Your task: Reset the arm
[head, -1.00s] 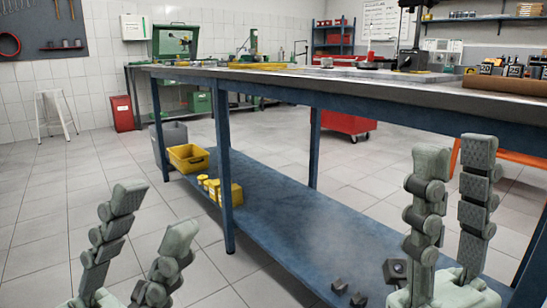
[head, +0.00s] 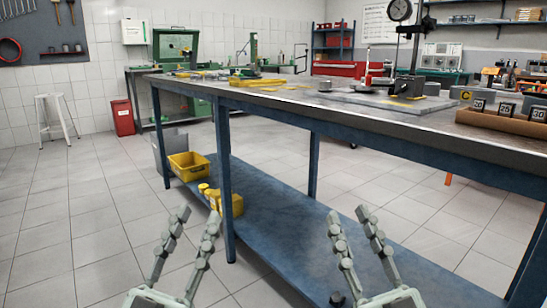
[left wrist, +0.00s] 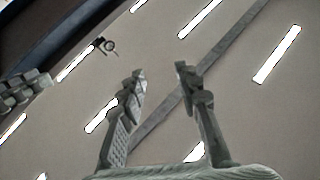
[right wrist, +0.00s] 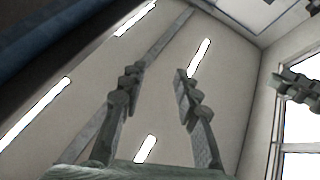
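My left gripper (head: 188,236) is at the lower left of the head view, in front of the workbench and over the tiled floor. Its two fingers are apart with nothing between them; the left wrist view shows the same gap (left wrist: 160,85). My right gripper (head: 348,232) is at the lower middle of the head view, in front of the bench's lower shelf. Its fingers are spread and empty, also in the right wrist view (right wrist: 160,85). Both grippers point upward, and both wrist views look at the ceiling with its lights.
The workbench (head: 300,108) with its blue lower shelf (head: 290,225) stands ahead. A yellow bin (head: 188,166) is on that shelf. A dial gauge stand (head: 412,50) and a brown block with numbered pieces (head: 500,122) are on the bench top. Tiled floor (head: 80,225) at left is clear.

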